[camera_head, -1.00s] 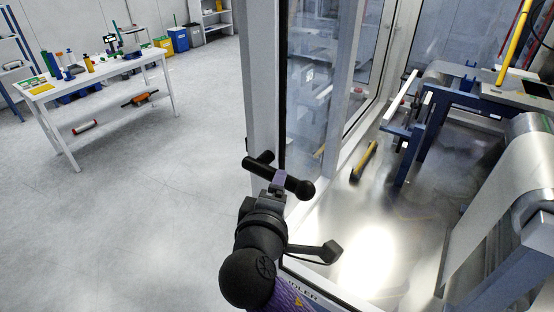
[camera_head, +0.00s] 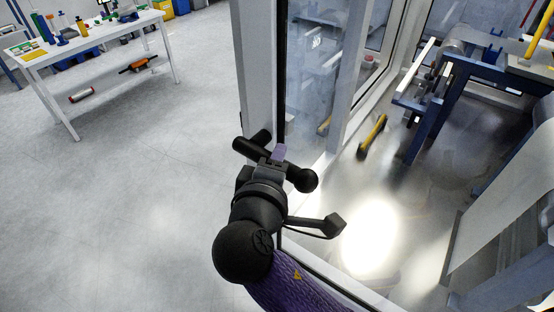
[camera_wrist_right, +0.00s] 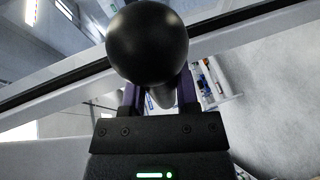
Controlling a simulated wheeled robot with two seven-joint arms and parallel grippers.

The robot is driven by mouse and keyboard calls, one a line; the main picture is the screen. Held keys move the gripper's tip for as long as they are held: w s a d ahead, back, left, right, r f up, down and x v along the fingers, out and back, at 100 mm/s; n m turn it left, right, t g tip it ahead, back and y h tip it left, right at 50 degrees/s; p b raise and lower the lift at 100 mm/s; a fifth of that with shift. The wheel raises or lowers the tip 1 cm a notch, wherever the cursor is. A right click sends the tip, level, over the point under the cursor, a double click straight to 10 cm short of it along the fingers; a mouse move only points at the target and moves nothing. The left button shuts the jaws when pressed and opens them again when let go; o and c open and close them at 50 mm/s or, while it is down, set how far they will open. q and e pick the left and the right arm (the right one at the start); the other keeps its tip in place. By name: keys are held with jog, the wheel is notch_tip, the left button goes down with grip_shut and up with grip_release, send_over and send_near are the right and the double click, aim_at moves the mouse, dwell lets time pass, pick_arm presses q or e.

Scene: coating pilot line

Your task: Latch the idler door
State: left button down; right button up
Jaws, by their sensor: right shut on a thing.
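My right gripper (camera_head: 275,160) is shut on a black handle with a round ball end (camera_head: 303,180), beside the pale upright frame post (camera_head: 257,70). In the right wrist view, the ball (camera_wrist_right: 148,43) fills the top middle and the handle's shaft sits between the purple fingers of the gripper (camera_wrist_right: 158,92). My arm and the gripper hide much of the handle's mount. Glass panels (camera_head: 310,75) in pale frames stand behind it. I cannot tell which panel edge is the idler door's, nor whether it is latched. My left gripper is not in view.
Behind the glass are a blue machine frame (camera_head: 430,125), a large roller sheet (camera_head: 500,215) and a yellow-black object (camera_head: 372,135) on the shiny floor. A white table (camera_head: 100,38) with small items stands far left. The grey floor (camera_head: 140,200) between is clear.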

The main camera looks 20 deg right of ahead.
grip_shut()
dwell(0.8)
